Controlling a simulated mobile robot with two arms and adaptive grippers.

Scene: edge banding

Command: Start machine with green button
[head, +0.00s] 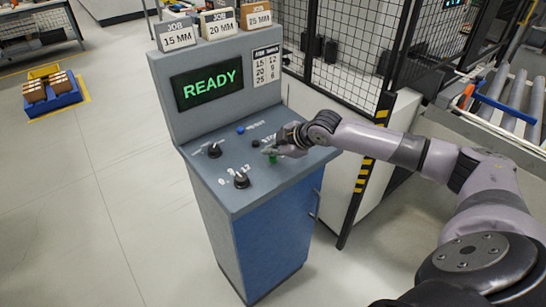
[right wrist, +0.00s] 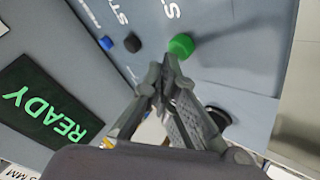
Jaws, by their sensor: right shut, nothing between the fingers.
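The green button (right wrist: 181,45) sits on the grey sloped panel of the control console (head: 262,235). It also shows in the head view (head: 272,159), just below my right gripper (head: 268,151). My right gripper is shut and empty, and its fingertips (right wrist: 163,62) point at the panel beside the green button. The wrist view does not show clearly whether they touch it. The console screen (head: 208,82) reads READY in green. My left gripper is not in view.
A blue button (right wrist: 106,43) and a black button (right wrist: 132,42) are near the green one. Two black knobs (head: 241,180) (head: 214,151) are on the panel's left. A mesh fence (head: 345,45) and a roller conveyor (head: 510,100) stand behind and right.

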